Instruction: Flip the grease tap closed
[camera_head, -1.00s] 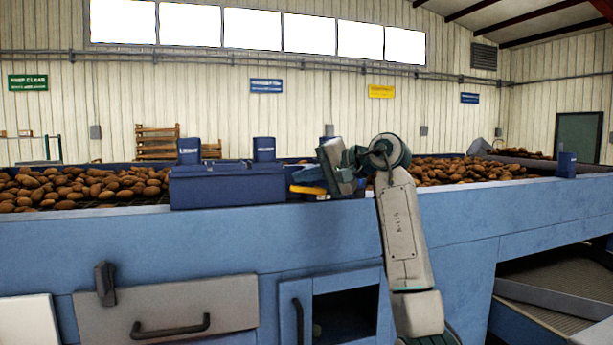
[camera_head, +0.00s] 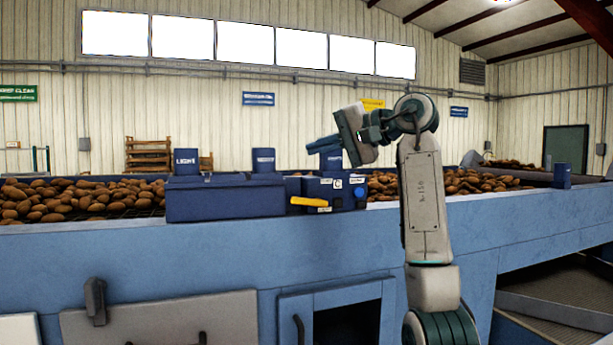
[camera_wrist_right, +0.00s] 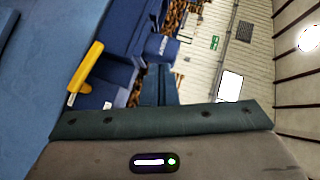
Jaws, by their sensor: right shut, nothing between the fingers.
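The grease tap's yellow lever (camera_head: 310,201) lies nearly level and sticks out to the left on the front of a small dark blue box (camera_head: 346,184). In the right wrist view the yellow lever (camera_wrist_right: 86,68) shows at the left, clear of the fingers. My right gripper (camera_head: 322,144) is shut and empty, raised above the box and apart from the lever. Its closed fingers (camera_wrist_right: 159,84) also show in the right wrist view. My left gripper is in neither view.
A larger dark blue box (camera_head: 226,202) stands left of the tap on the blue machine's ledge (camera_head: 120,234). Upright blue posts (camera_head: 263,161) stand behind. Potatoes (camera_head: 80,197) lie on the bed beyond. The space in front of the ledge is open.

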